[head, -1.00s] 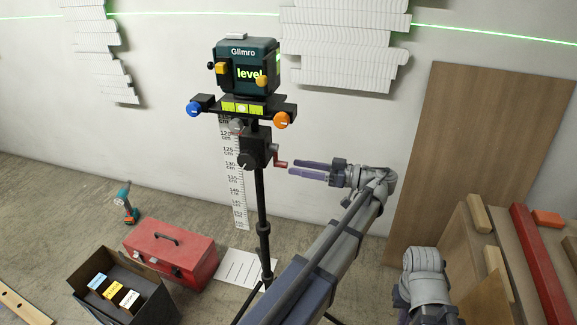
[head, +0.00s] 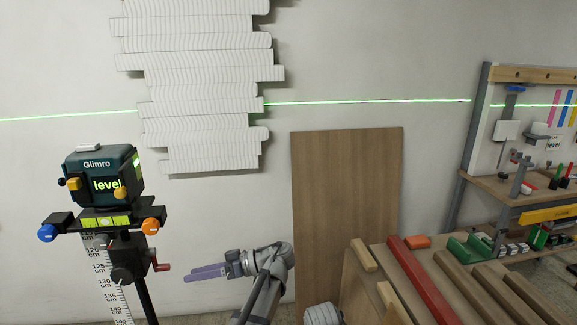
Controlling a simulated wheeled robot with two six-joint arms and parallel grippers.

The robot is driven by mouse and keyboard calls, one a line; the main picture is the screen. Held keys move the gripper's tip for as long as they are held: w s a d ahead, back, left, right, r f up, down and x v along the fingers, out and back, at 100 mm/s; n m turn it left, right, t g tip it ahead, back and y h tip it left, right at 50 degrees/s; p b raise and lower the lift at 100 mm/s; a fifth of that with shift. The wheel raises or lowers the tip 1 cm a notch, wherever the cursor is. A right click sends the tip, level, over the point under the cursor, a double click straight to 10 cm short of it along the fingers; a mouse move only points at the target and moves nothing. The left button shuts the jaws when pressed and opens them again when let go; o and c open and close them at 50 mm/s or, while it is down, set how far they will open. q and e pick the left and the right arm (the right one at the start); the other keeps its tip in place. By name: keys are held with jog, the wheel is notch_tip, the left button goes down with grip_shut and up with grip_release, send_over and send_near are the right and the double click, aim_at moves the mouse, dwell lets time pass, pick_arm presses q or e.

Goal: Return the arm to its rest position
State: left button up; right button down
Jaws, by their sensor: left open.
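My left gripper (head: 190,274) is in the lower middle of the head view. Its fingers point left and hold nothing. The fingertips are a little right of the red crank (head: 161,267) on the tripod of the laser level (head: 100,177), apart from it. My left arm (head: 266,287) comes up from the bottom edge and bends at the wrist.
A brown wooden board (head: 347,205) leans on the wall behind my arm. A bench with a red bar (head: 430,278) and wooden bars stands at lower right. A tool rack (head: 515,150) is at far right.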

pick_arm(q)
jog(key=s+d+m+t+h+p, duration=0.1)
jog(key=s+d+m+h+p, duration=0.6)
jog(key=d+m, duration=0.2)
jog(key=s+d+m+t+h+p, duration=0.1)
jog(key=s+d+m+h+p, duration=0.6)
jog(key=d, duration=0.5)
jog(key=shift+s+d+f+m+t+p, duration=0.25)
jog(key=shift+s+m+p, duration=0.35)
jog(key=shift+m, duration=0.6)
